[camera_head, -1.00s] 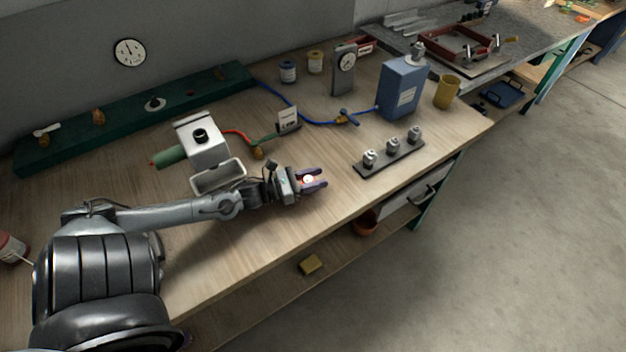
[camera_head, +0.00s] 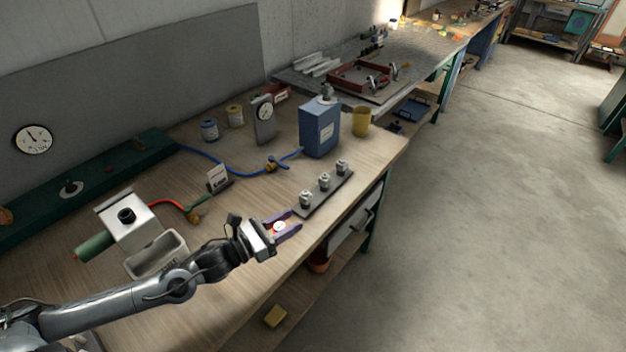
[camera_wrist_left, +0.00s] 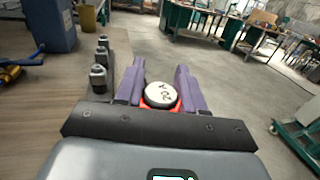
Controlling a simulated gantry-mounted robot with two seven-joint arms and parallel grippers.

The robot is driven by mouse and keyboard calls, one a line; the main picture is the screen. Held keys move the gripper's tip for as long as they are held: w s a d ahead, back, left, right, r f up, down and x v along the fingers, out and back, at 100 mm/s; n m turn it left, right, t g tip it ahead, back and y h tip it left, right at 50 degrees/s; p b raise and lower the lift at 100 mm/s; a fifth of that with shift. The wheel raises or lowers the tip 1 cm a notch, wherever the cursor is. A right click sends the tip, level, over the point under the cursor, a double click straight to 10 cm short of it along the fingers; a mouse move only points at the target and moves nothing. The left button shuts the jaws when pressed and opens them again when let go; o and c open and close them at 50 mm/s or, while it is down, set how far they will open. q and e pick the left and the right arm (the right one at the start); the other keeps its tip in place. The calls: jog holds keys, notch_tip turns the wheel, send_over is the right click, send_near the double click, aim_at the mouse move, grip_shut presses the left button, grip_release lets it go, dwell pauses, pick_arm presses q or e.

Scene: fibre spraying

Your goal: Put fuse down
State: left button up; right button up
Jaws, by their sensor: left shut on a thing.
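My left gripper (camera_head: 284,226) is shut on a small round fuse (camera_head: 279,226) with a white face and a red-orange rim. The fuse (camera_wrist_left: 160,95) sits between the purple fingers (camera_wrist_left: 160,90) in the left wrist view, its white face with dark marks towards the camera. The gripper is near the front edge of the wooden workbench (camera_head: 215,262), just to the front left of a dark strip with three metal fittings (camera_head: 324,193). I cannot tell its exact height above the bench. My right gripper is not in view.
A white box with a black knob (camera_head: 127,216) and an open grey tray (camera_head: 157,255) stand left of the gripper. A blue canister (camera_head: 320,128), a yellow cup (camera_head: 361,121) and a dial gauge (camera_head: 264,118) stand farther back. A blue hose (camera_head: 225,168) crosses the bench.

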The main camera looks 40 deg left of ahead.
pick_arm(q)
notch_tip(320, 180, up, 5)
jog(key=w+d, duration=0.3)
jog(key=w+d+f+m+h, duration=0.1)
jog(key=w+d+h, duration=0.15)
jog(key=d, duration=1.15)
jog(key=s+r+n+y+p, duration=0.3)
jog(key=r+p, duration=1.1)
jog(key=p, duration=1.5)
jog(key=s+y, duration=0.2)
jog(key=y, duration=0.1)
jog(key=shift+s, duration=0.4)
